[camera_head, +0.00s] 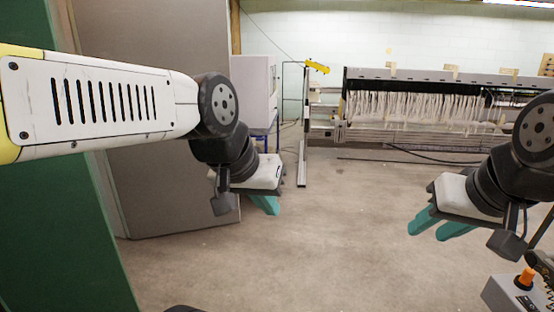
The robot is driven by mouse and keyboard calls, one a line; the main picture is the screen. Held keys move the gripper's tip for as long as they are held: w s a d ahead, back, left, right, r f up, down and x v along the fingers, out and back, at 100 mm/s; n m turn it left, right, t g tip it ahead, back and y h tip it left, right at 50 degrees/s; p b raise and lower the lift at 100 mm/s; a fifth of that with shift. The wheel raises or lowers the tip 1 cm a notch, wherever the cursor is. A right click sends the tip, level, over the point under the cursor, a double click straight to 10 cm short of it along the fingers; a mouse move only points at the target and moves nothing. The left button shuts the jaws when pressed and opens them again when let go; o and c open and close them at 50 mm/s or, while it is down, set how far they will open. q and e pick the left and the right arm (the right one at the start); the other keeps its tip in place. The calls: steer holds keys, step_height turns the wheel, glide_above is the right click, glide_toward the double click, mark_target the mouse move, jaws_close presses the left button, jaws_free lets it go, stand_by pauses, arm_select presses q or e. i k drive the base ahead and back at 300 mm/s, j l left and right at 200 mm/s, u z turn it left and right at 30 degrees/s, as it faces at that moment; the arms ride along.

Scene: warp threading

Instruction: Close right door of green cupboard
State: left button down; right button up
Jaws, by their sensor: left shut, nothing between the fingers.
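A dark green upright surface (50,215) of the green cupboard fills the left edge. A tall grey panel (150,195) stands behind my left arm, just right of the green surface; I cannot tell whether it is a cupboard door. My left arm reaches across from the left in front of both and hides part of them. My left gripper (267,206) is shut and empty, pointing down just right of the grey panel's right edge. My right gripper (427,233) is at the right, far from the cupboard, with its teal fingers apart and nothing between them.
A textile machine with white threads (420,105) stands along the back wall. A light grey cabinet (252,85) and a metal post (302,140) stand behind my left gripper. A grey box with an orange knob (525,278) is at lower right. The middle floor is clear.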

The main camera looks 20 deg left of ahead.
mark_target(60, 252)
steer(key=i+j+u, duration=0.1)
steer(key=i+u, duration=0.25)
steer(key=i, duration=0.15)
steer(key=i+u, duration=0.7)
steer(key=u, duration=0.2)
steer(key=i+l+u, duration=0.2)
steer(key=u, duration=0.25)
steer(key=i+l+u, duration=0.25)
steer(key=u, duration=0.25)
steer(key=i+l+u, duration=0.1)
steer(key=u, duration=0.4)
steer(key=i+l+u, duration=0.2)
steer(key=u, duration=0.3)
steer(key=i+l+u, duration=0.2)
steer(key=u, duration=0.3)
steer(key=i+l+u, duration=0.1)
steer(key=l+u, duration=0.2)
steer(key=u, duration=0.2)
steer(key=k+j+u, duration=0.2)
steer(key=k+j, duration=0.25)
steer(key=i, duration=0.2)
